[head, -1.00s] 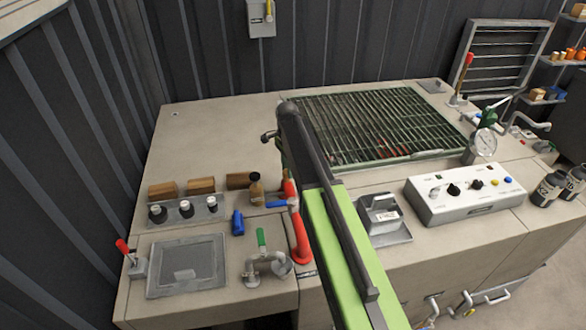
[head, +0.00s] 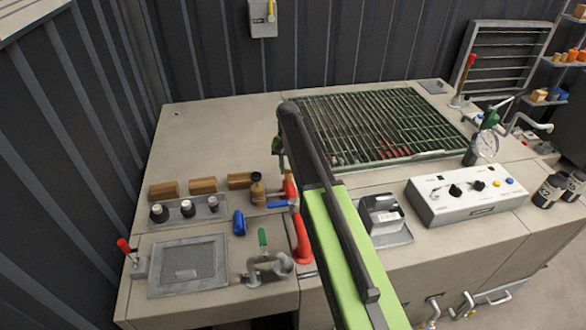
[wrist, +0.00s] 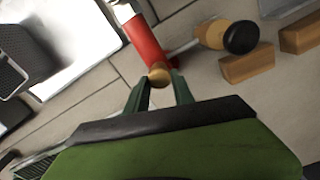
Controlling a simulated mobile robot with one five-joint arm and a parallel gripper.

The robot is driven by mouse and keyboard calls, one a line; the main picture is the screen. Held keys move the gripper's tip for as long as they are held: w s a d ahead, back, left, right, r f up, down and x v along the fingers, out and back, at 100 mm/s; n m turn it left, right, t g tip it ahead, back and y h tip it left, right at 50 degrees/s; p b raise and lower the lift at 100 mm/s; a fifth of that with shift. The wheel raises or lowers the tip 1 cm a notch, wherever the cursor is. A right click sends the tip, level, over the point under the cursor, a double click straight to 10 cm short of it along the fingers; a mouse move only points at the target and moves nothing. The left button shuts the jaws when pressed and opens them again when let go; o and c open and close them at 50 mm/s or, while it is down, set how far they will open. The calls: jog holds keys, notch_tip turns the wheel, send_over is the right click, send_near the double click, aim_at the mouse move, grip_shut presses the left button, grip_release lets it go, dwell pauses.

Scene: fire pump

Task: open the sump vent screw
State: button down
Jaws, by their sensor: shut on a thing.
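A small round brass screw head (wrist: 159,76) sits at the end of a red pipe piece (wrist: 146,42) in the wrist view; I take it to be the sump vent screw. My gripper (wrist: 161,84) has its two dark green fingers on either side of it, closed on it. In the head view the red piece (head: 290,188) shows just left of my arm. The screw itself is hidden there, and my fingers are mostly behind my own arm.
A brown bottle-shaped part with a dark end (head: 257,188) stands close left of the red piece. A green grate (head: 375,125) lies behind.

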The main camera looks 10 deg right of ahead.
aim_at(288, 171)
jog(key=n, duration=0.5)
jog(key=shift+s+a+n, duration=0.15)
jog(key=shift+a+n, duration=0.05)
jog(key=shift+n, duration=0.1)
jog(key=n, duration=0.5)
dwell(0.4)
jog(key=c, duration=1.1)
grip_release()
notch_tip(288, 171, up, 18)
jog(key=p, duration=1.7)
jog(key=shift+f, duration=0.2)
jog(key=shift+f, duration=0.1)
